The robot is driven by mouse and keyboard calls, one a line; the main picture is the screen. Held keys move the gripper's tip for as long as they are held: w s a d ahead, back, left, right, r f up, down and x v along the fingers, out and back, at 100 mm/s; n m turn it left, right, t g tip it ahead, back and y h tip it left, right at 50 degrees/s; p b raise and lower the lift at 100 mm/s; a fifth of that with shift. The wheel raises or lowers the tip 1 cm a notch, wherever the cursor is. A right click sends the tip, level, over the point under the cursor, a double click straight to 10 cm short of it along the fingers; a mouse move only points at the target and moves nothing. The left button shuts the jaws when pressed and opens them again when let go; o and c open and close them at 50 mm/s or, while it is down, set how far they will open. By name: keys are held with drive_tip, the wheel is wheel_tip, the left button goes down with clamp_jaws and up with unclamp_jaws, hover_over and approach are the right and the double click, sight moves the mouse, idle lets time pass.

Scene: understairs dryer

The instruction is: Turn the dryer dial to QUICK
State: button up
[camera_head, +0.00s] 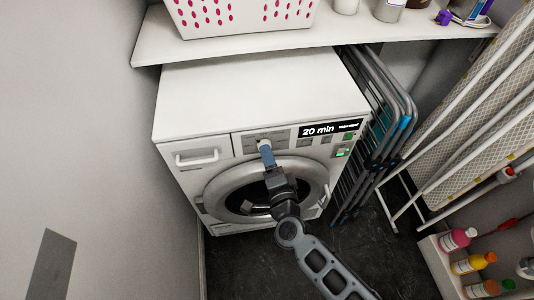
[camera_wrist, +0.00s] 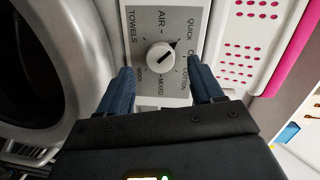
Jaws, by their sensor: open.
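The dryer (camera_head: 250,95) is white with a round door (camera_head: 222,190), which is shut. In the wrist view its dial (camera_wrist: 160,57) is a pale round knob on a grey label plate (camera_wrist: 140,22) with AIR, TOWELS, QUICK, COTTON and MIXED printed round it. The dark pointer at the knob's edge points up and right, toward QUICK. My gripper (camera_wrist: 160,64) is open, with one blue finger on each side of the dial and gaps between. The display (camera_head: 330,129) reads 20 min.
A white shelf (camera_head: 225,46) with a pink-dotted basket (camera_head: 240,15) overhangs the dryer's back. A folded drying rack (camera_head: 385,120) stands close on the right, with an ironing board (camera_head: 470,110) beyond. Bottles (camera_head: 472,263) sit at lower right. A wall is on the left.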

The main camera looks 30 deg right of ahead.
drive_tip(key=shift+v, duration=2.35)
drive_tip(key=s+r+n+y, duration=0.1)
drive_tip(key=s+r+n, duration=0.35)
drive_tip(key=s, duration=0.55)
drive_tip(key=s+r+n+y, duration=0.1)
drive_tip(key=s+r+n, duration=0.3)
drive_tip(key=s, duration=0.7)
drive_tip(key=s+d+r+n+g+y, duration=0.1)
drive_tip(key=s+r+n, duration=0.9)
drive_tip(key=s+r, duration=0.1)
drive_tip(key=shift+s+d+r+g+y, duration=0.25)
drive_tip(key=shift+s+r+g+y, duration=0.1)
drive_tip(key=shift+s+g+y, duration=0.1)
